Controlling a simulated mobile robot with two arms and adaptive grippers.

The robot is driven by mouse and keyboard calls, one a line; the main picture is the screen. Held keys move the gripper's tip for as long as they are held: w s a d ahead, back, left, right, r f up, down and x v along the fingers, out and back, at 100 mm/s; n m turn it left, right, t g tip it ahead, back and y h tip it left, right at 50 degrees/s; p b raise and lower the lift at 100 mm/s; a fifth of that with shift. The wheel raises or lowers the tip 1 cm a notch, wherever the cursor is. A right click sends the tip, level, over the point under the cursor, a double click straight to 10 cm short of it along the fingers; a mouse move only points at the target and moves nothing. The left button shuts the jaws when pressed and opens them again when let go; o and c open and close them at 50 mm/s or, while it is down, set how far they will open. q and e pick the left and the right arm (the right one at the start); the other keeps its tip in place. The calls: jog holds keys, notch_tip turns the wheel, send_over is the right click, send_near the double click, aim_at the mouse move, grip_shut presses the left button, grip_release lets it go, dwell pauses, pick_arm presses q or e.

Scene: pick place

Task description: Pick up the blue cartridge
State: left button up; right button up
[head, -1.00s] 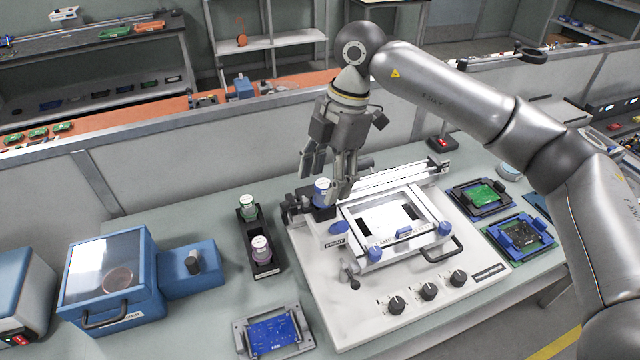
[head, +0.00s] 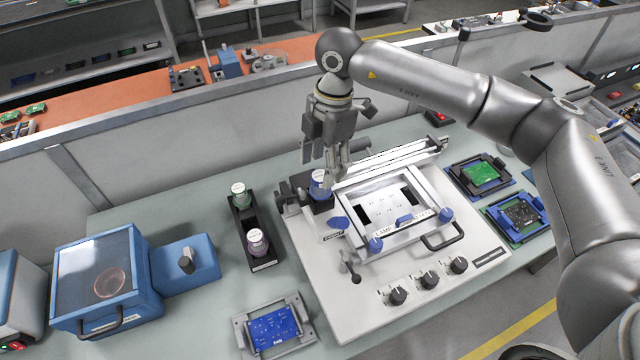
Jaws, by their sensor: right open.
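The blue cartridge (head: 319,188), with a white round top, stands upright in a dark holder at the back left of the white printer machine (head: 310,262). My right gripper (head: 324,172) points down at the cartridge, its fingers open. The fingers overlap the cartridge's top in the picture, and one finger hides part of its right side. I cannot tell whether they touch it. My left gripper is not in view.
A black rack (head: 246,222) left of the machine holds a green cartridge (head: 239,196) and a purple cartridge (head: 257,242). A blue box with a clear lid (head: 98,275) stands at left. A blue circuit board (head: 273,328) lies in front. Green boards (head: 481,174) sit at right.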

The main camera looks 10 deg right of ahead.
aim_at(320, 175)
jog(key=f, duration=0.1)
jog(key=f+p, duration=0.1)
jog(key=f, duration=0.1)
jog(key=shift+s+a+p, duration=0.25)
jog(key=shift+a+p, duration=0.05)
jog(key=shift+a, duration=0.05)
jog(key=shift+f, duration=0.2)
jog(key=shift+w+f, duration=0.1)
jog(key=shift+f, duration=0.05)
jog(key=shift+c, duration=0.5)
jog(key=c, duration=0.5)
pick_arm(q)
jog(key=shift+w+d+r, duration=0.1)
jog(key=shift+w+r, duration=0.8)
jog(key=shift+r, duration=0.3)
pick_arm(e)
grip_shut()
